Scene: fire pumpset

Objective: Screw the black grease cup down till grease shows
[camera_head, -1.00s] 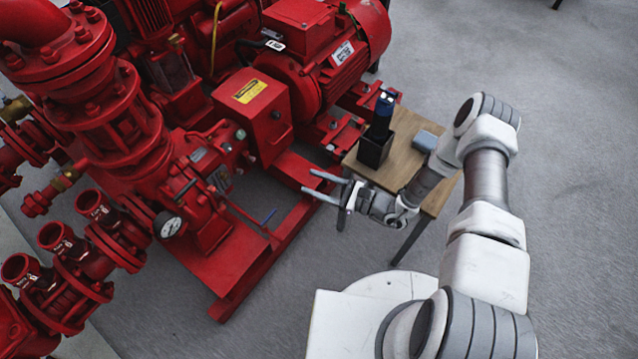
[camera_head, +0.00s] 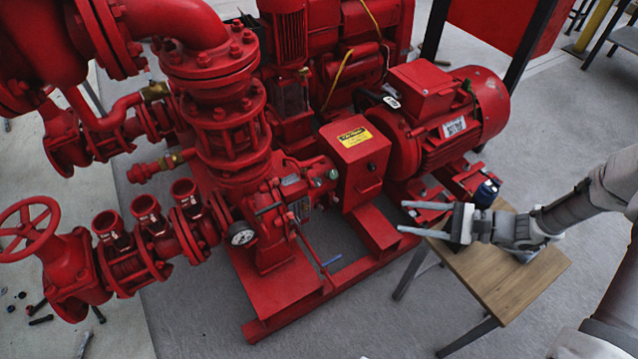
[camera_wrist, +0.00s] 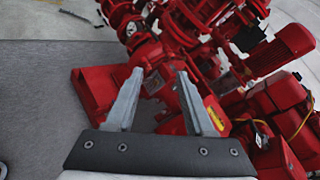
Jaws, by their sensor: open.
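The red fire pumpset (camera_head: 268,190) stands on a red base frame. Its bearing housing (camera_head: 318,180) lies between the pump casing and the red guard box with a yellow label. I cannot make out the black grease cup for certain in either view. My gripper (camera_head: 402,217) is open and empty, its two fingers pointing left toward the pump. It is above the near-left edge of the small table, apart from the pump. In the wrist view my gripper (camera_wrist: 160,74) shows spread fingers with red pump parts beyond them and nothing between them.
A small wooden table (camera_head: 500,285) stands under my gripper, with a dark blue-topped item (camera_head: 486,192) at its back. The red motor (camera_head: 455,125) is behind it. A gauge (camera_head: 241,234) and red handwheel (camera_head: 28,224) are left.

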